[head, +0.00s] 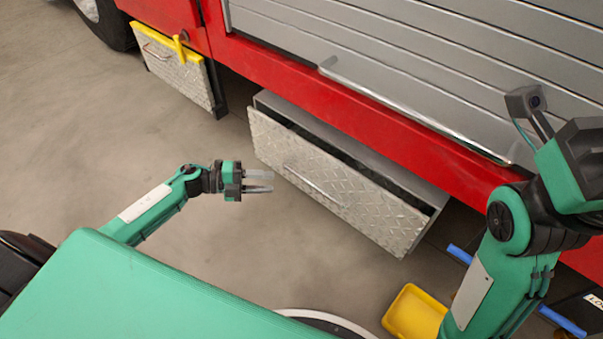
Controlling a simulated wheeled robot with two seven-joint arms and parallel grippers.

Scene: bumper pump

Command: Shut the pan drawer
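The pan drawer (336,184) sits low under the red side of the fire truck. Its diamond-plate front stands out from the body, and a dark gap shows behind its top edge. A thin bar handle (312,186) runs along the front. My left gripper (270,181) is just left of the drawer front, near the handle's left end, with its two fingers apart and nothing between them. I cannot tell whether it touches the front. My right arm is raised at the right; its gripper (590,150) is partly cut off by the frame edge and its fingers are not clear.
A second diamond-plate locker (180,75) with a yellow top edge is at the upper left, near a wheel (103,22). A silver rail (415,112) runs above the drawer. A yellow bin (414,312) and blue bars (562,320) lie at the lower right. Floor at left is clear.

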